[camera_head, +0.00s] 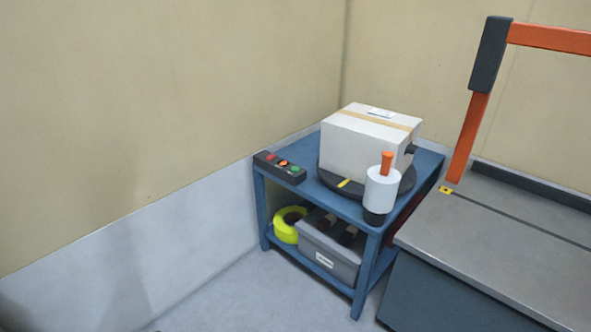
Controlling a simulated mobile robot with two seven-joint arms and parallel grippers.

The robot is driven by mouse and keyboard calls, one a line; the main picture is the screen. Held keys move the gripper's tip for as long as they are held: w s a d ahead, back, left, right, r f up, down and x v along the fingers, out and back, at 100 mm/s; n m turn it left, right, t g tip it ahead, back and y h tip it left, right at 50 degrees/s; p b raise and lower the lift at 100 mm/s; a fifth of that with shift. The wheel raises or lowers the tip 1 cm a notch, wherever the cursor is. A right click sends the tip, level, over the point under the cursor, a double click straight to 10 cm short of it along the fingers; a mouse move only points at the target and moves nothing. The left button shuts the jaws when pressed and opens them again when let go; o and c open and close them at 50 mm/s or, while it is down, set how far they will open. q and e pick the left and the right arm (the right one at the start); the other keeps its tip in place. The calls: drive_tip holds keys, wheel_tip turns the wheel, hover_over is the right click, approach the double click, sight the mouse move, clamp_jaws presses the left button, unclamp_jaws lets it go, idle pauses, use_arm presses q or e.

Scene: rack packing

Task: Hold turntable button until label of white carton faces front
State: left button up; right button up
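The white carton (350,145) sits on a dark round turntable (335,183) on top of a blue two-shelf stand (310,192). A tan tape strip runs across the carton's top, and a small white label with dark marks (380,113) shows on the top near the back edge. No label shows on the carton's visible front face; its far sides are hidden. A yellow mark (344,183) shows at the turntable's front edge. Neither gripper is in view.
Below are yellow-green tape (288,226) and a grey bin (328,256). A grey-topped machine with an orange arm (470,135) is close on the right. Walls stand behind and left.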

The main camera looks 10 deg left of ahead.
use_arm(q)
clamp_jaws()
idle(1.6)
